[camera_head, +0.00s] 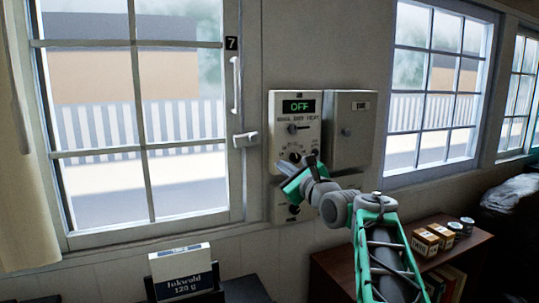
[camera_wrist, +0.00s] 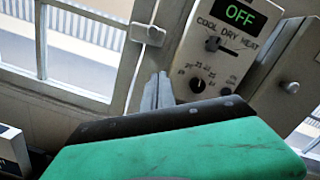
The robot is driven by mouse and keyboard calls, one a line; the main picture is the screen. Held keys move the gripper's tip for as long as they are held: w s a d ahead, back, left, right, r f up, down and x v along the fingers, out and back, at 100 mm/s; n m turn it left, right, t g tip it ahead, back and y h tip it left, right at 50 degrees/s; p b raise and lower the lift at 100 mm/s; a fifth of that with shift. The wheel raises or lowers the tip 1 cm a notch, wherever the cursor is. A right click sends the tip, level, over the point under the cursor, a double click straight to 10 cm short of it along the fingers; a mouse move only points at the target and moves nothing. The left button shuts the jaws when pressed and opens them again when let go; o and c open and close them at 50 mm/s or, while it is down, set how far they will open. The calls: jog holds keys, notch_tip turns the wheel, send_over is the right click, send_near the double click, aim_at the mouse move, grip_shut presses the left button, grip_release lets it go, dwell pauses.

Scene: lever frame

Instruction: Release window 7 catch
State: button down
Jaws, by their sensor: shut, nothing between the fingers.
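Window 7 (camera_head: 140,152) is at the left in the head view, with a black "7" label (camera_head: 232,43) at its upper right. Its small pale catch (camera_head: 246,139) sits on the right side of the frame, below a white vertical handle (camera_head: 236,85). The catch also shows at the top of the wrist view (camera_wrist: 148,33). My gripper's grey fingers (camera_wrist: 160,88) are together and empty, below the catch in the wrist view, with a visible gap between. In the head view my green gripper body is in front of the control panel; its fingertips are hard to make out there.
A control panel (camera_head: 296,130) reading "OFF", with a slider and dial, is right of the catch; a grey box (camera_head: 354,125) adjoins it. A boxed "Inkwold" pack (camera_head: 180,268) stands below the window. A brown shelf (camera_head: 330,270) with small boxes is lower right.

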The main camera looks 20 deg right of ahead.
jog(key=w+a+r+p, duration=0.1)
jog(key=w, duration=0.2)
jog(key=w+r+p, duration=0.1)
jog(key=w+p, duration=0.1)
jog(key=w, duration=0.1)
jog(key=w+a+r+p, duration=0.1)
jog(key=w+r, duration=0.1)
jog(key=w, duration=0.2)
jog(key=shift+a+p, duration=0.3)
jog(key=shift+p, duration=0.1)
jog(key=shift+w+f, duration=0.1)
jog(key=shift+d, duration=0.15)
jog(key=shift+r+n, duration=0.25)
jog(key=shift+n, duration=0.15)
